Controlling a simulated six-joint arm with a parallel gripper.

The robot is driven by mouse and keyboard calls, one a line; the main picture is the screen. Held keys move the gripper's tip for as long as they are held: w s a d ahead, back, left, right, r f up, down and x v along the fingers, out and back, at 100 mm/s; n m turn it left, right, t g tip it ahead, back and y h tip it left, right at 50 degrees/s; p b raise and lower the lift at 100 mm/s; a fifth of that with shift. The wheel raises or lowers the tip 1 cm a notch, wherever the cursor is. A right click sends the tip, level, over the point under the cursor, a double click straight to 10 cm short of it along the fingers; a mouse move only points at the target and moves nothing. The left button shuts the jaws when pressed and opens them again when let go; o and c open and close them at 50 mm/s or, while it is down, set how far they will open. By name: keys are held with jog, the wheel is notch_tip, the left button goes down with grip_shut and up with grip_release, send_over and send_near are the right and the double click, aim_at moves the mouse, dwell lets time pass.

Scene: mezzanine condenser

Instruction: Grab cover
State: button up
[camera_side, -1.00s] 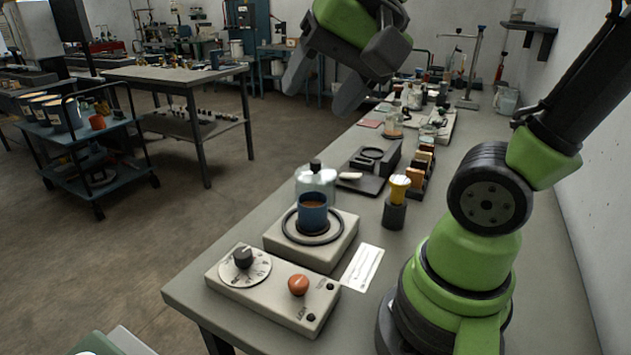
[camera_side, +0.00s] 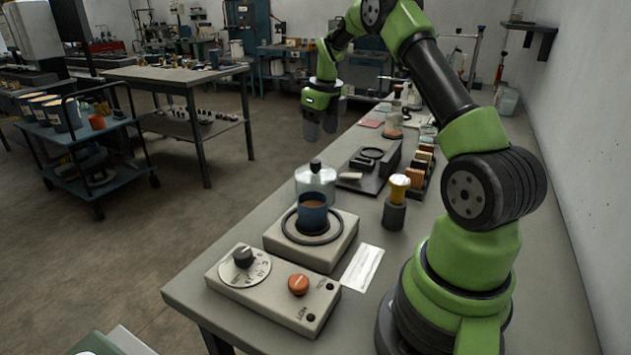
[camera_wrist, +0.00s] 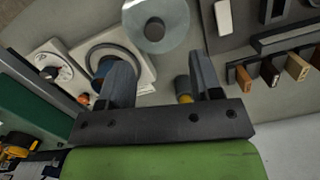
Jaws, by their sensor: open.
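The cover is a clear glass dome with a dark knob (camera_side: 315,180). It stands on the bench just behind the dark blue cup (camera_side: 313,213) in the side view, and its lower front is partly hidden. In the wrist view the cover (camera_wrist: 172,14) shows from above as a clear disc with a round knob, beyond my fingertips. My gripper (camera_side: 321,132) is above the bench, higher than the cover and apart from it. Its two fingers are spread and empty, as the wrist view also shows (camera_wrist: 160,72).
The cup sits on a hotplate (camera_side: 275,238), with a control box (camera_side: 265,290) in front. A yellow-topped piece (camera_side: 398,190) stands right of the cover. A dark fixture (camera_side: 370,172) and a rack of blocks (camera_side: 424,168) lie behind. Air around the knob looks clear.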

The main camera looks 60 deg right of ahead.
aim_at(316, 161)
jog(key=f, duration=0.5)
jog(key=w+f, duration=0.1)
jog(key=f, duration=0.2)
jog(key=shift+a+f, duration=0.25)
jog(key=shift+f, duration=0.1)
jog(key=c, duration=1)
jog(key=shift+c, duration=0.2)
jog(key=shift+r, duration=0.1)
